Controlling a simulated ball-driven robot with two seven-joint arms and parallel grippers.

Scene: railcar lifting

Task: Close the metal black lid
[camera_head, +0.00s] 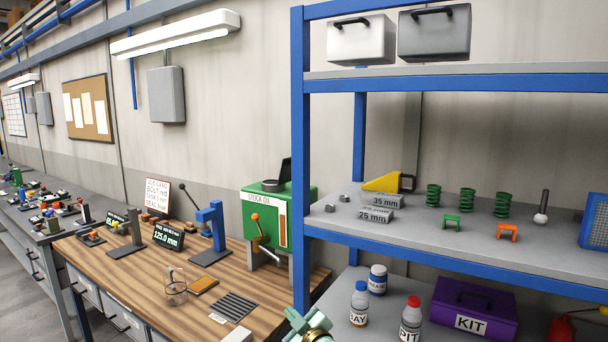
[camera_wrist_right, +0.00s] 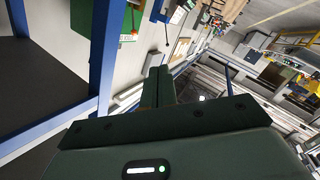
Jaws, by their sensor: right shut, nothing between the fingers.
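The black lid (camera_head: 286,170) stands raised at the back right of the top of the green STOCK OIL tank (camera_head: 246,222). A round dark filler neck (camera_head: 271,185) shows uncovered beside it on the tank top. My right gripper (camera_head: 313,322) is at the bottom edge of the head view, in front of and below the tank, well apart from the lid. In the right wrist view my gripper's dark fingers (camera_wrist_right: 160,88) are together with nothing between them. Green tank parts (camera_wrist_right: 96,18) show at the top left there. My left gripper is not in view.
A blue-framed shelf (camera_head: 299,150) stands right of the tank, with its post close to the lid. The wooden bench (camera_head: 150,283) holds a blue press (camera_head: 211,228), a glass beaker (camera_head: 175,290) and a ribbed mat (camera_head: 233,306). A purple KIT box (camera_head: 473,308) sits on the lower shelf.

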